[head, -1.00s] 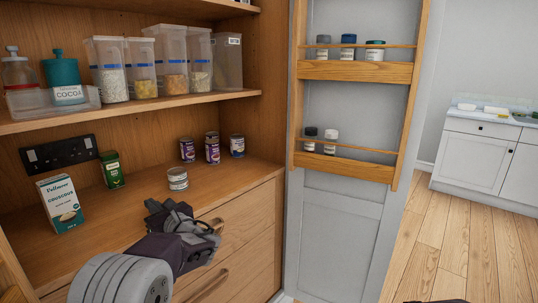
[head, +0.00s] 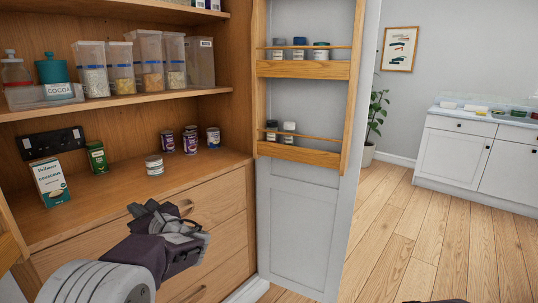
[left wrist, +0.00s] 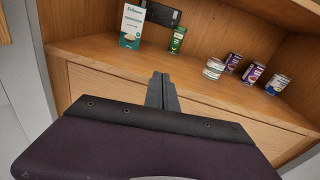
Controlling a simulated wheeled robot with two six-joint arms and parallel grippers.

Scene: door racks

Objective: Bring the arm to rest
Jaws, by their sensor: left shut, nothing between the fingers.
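My left gripper (head: 178,224) is in front of the drawers, below the edge of the cupboard's worktop (head: 110,183). It is shut and empty, and it touches nothing that I can see. In the left wrist view its closed fingers (left wrist: 161,92) point towards the cupboard front.
The open door (head: 305,210) carries two racks of jars (head: 300,70). Wooden floor (head: 430,240) is clear at right.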

